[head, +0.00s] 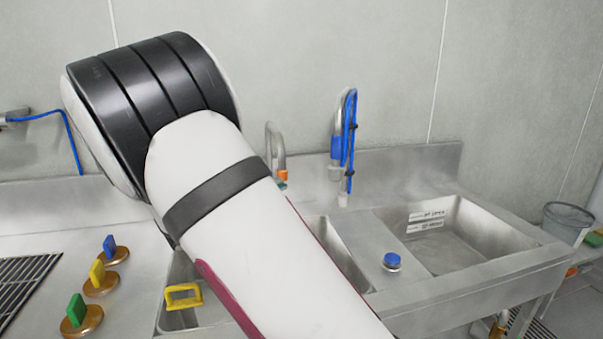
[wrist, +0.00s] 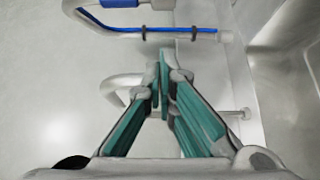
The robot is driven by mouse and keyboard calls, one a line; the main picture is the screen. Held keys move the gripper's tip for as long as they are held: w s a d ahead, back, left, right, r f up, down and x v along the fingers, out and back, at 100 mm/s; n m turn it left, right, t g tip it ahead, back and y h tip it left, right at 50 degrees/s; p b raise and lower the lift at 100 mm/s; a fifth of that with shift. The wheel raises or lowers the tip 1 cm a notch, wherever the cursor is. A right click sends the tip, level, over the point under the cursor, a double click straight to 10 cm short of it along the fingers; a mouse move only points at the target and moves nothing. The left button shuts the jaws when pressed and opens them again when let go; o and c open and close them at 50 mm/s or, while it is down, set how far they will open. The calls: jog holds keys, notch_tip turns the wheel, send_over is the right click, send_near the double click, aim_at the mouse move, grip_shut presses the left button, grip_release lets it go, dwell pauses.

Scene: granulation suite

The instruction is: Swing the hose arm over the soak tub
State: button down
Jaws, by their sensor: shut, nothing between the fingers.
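The hose arm (head: 351,125) is a bent grey pipe with a blue hose clipped along it, by the back wall. Its tip hangs near the divider between two basins. In the wrist view the hose arm (wrist: 190,32) crosses the top, with dark clips and a pale end at right. My gripper (wrist: 160,62) is shut and empty, its teal-padded fingertips just below the pipe in the picture; contact cannot be told. The right basin (head: 500,235) bears white labels too small to read; which basin is the soak tub is unclear.
A plain curved spout (head: 277,150) stands left of the hose arm; a similar pipe (wrist: 125,85) shows behind my fingers. A blue-capped jar (head: 392,261) sits on the divider. A yellow handle (head: 184,296) and several coloured valves (head: 98,278) are at left. A grey bucket (head: 567,223) stands right.

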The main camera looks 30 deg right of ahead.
jog(key=shift+w+a, duration=0.15)
jog(key=shift+a, duration=0.05)
jog(key=shift+d, duration=0.15)
jog(key=s+d+p+x, duration=0.1)
jog(key=s+x, duration=0.1)
jog(key=x, duration=1)
jog(key=shift+s+d+p, duration=0.25)
jog(key=shift+d+p, duration=0.05)
